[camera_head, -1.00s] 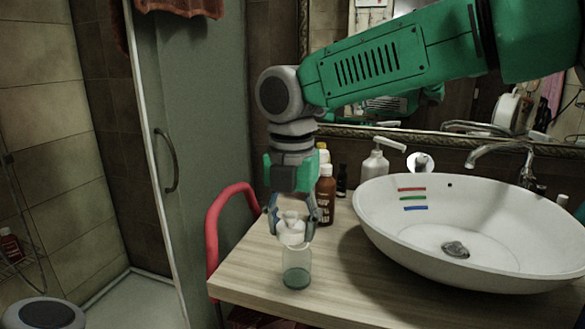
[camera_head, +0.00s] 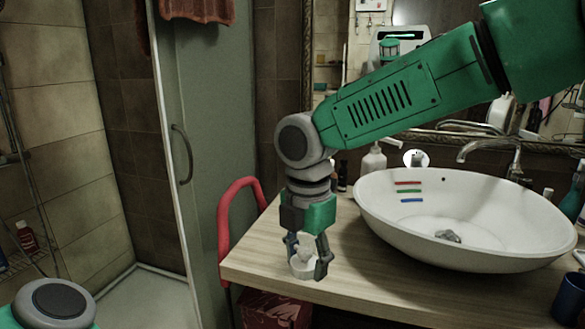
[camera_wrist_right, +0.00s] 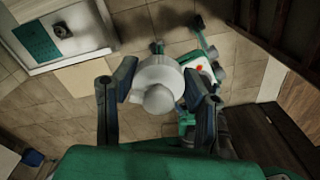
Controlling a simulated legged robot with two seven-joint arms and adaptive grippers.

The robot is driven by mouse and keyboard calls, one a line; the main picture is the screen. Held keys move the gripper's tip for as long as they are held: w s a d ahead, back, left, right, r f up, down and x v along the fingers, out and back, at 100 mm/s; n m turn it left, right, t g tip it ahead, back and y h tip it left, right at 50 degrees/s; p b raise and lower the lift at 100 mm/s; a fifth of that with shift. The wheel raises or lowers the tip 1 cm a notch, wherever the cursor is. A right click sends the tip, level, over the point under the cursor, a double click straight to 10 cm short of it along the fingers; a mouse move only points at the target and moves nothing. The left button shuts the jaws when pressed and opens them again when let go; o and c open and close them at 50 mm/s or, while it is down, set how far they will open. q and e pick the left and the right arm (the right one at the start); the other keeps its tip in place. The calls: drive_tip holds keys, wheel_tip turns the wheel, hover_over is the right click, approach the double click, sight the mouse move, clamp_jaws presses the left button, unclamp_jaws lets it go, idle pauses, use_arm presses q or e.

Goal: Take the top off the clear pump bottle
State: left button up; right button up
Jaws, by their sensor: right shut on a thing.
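My right gripper (camera_head: 309,267) is shut on the white pump top (camera_head: 301,268), which shows between its fingers in the head view. In the right wrist view the same top (camera_wrist_right: 158,84) sits between the two fingers (camera_wrist_right: 160,88), round with its spout towards the camera. No clear bottle body shows below the top. The bottle is not visible in either current view, and the gripper and arm cover part of the counter (camera_head: 345,285). My left gripper is not in view; only a rounded part of my left arm shows at the lower left.
A white basin (camera_head: 400,215) stands on the counter to the right. A white soap dispenser (camera_head: 374,162) and a dark bottle (camera_head: 342,176) stand behind. A red rail (camera_head: 224,225) is left of the counter. A blue cup (camera_head: 570,298) is at the right edge.

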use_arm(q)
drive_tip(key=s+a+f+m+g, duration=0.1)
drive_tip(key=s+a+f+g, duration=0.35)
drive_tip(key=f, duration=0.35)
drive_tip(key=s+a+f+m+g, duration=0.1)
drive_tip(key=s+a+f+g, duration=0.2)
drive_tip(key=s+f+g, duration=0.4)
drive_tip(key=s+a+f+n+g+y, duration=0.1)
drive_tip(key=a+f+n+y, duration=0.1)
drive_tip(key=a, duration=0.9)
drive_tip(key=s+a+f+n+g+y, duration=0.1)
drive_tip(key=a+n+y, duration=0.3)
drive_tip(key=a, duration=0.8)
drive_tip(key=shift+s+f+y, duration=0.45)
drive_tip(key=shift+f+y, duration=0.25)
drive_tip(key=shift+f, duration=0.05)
use_arm(e)
drive_tip(key=s+d+f+m, duration=0.5)
drive_tip(key=d+f+m, duration=0.3)
drive_tip(key=m, duration=0.5)
drive_tip(key=s+d+f+m, duration=0.6)
drive_tip(key=d+f+m, duration=0.2)
drive_tip(key=d+m, duration=0.5)
drive_tip(key=shift+s+m, duration=0.3)
drive_tip(key=shift+m, duration=0.3)
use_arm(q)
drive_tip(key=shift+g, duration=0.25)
use_arm(e)
drive_tip(key=shift+a, duration=0.1)
